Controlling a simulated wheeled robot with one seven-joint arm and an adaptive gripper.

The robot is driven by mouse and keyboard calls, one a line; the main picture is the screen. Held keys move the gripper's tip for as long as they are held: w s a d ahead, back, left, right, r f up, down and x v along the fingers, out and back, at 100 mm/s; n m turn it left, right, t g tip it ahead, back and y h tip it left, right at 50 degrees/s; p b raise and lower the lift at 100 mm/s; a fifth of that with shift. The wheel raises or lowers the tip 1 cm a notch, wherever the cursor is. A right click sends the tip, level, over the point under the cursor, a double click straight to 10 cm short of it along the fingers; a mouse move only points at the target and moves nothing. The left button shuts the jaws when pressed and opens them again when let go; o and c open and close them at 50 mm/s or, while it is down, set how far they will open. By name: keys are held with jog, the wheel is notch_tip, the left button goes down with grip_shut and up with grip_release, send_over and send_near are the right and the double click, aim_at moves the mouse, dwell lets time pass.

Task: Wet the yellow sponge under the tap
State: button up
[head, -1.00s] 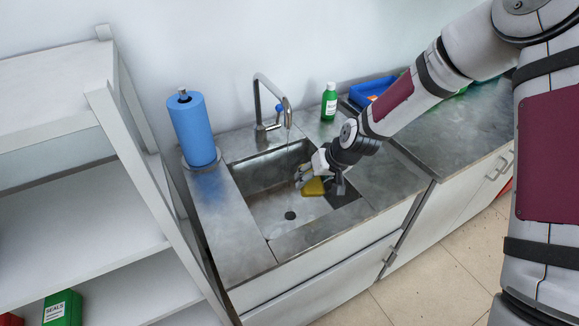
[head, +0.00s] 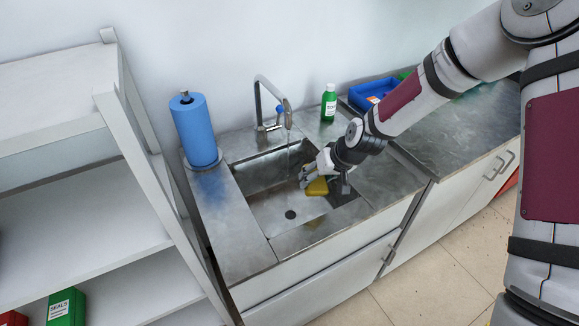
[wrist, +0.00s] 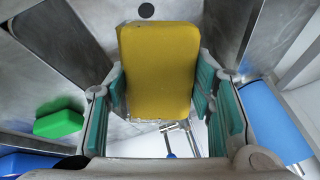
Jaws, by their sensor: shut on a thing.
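The yellow sponge (head: 317,187) is held above the sink basin (head: 262,215), near its right side. My gripper (head: 311,179) is shut on it; in the wrist view, green finger pads press its two sides around the sponge (wrist: 158,70). The tap (head: 262,105) stands behind the basin with its spout bent over it. A faint thin line, which looks like water, hangs below the spout. The sponge is to the right of this line and apart from it. The tap also shows below the sponge in the wrist view (wrist: 182,140), partly hidden.
A blue paper roll (head: 195,130) stands left of the sink. A green bottle (head: 329,103) stands right of the tap, and a blue tray (head: 365,96) lies farther right. A white shelf unit (head: 140,150) rises at the left. The basin floor around the drain is clear.

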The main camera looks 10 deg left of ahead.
aim_at(321, 182)
jog(key=shift+s+d+r+p, duration=1.15)
jog(key=shift+d+r, duration=0.25)
jog(key=shift+r, duration=0.05)
